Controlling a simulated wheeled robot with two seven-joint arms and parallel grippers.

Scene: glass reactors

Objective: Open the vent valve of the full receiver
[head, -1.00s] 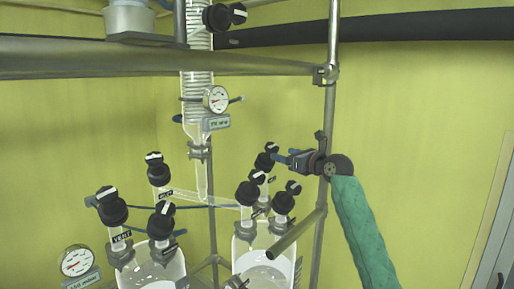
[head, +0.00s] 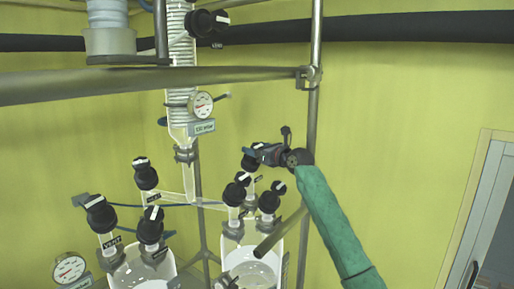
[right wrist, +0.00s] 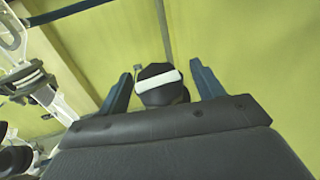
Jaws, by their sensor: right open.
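Two glass receivers with liquid stand low in the head view, a left one (head: 136,272) and a right one (head: 253,271). I cannot tell which is fuller. Both carry black valve knobs with white bars; a left knob (head: 101,214) sits above a VENT label. My right gripper (head: 252,152) is open at the rear knob (head: 249,163) of the right receiver and partly hides it. In the right wrist view a black knob (right wrist: 160,88) with a white bar lies between the open fingers, with gaps visible on both sides. My left gripper is out of view.
A metal frame surrounds the glassware, with an upright post (head: 311,130) beside my right arm and a cut-ended bar (head: 281,232) below it. A coiled condenser (head: 181,85) with a gauge (head: 201,105) hangs above. Other knobs stand close to the gripper.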

